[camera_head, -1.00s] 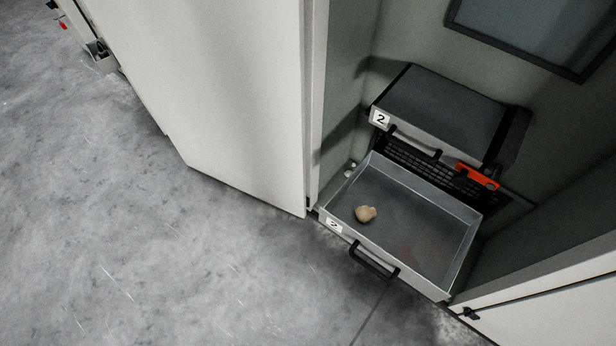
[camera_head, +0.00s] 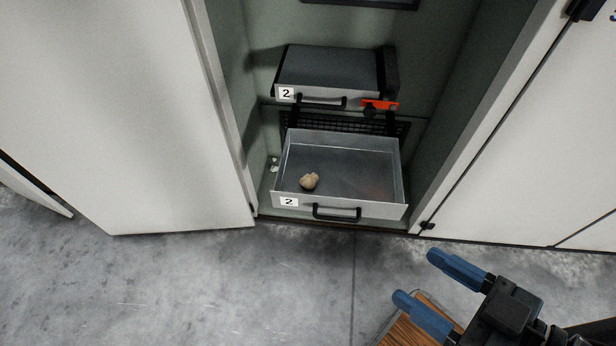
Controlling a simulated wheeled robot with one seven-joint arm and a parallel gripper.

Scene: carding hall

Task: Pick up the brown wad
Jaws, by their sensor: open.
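The brown wad (camera_head: 309,181) is a small light-brown lump. It lies in the front left part of an open grey drawer (camera_head: 350,198), which has a black handle and a label "2". My gripper (camera_head: 418,278) is at the lower right, with blue fingers apart and nothing between them. It is well away from the drawer, to its lower right in the picture.
A closed unit (camera_head: 330,68), also labelled "2", sits above the drawer, with a red part (camera_head: 380,105) at its lower right. An open white door (camera_head: 130,110) stands left and a white panel (camera_head: 540,130) right. A wooden surface (camera_head: 405,330) lies beneath my gripper. Grey floor (camera_head: 200,290) is clear.

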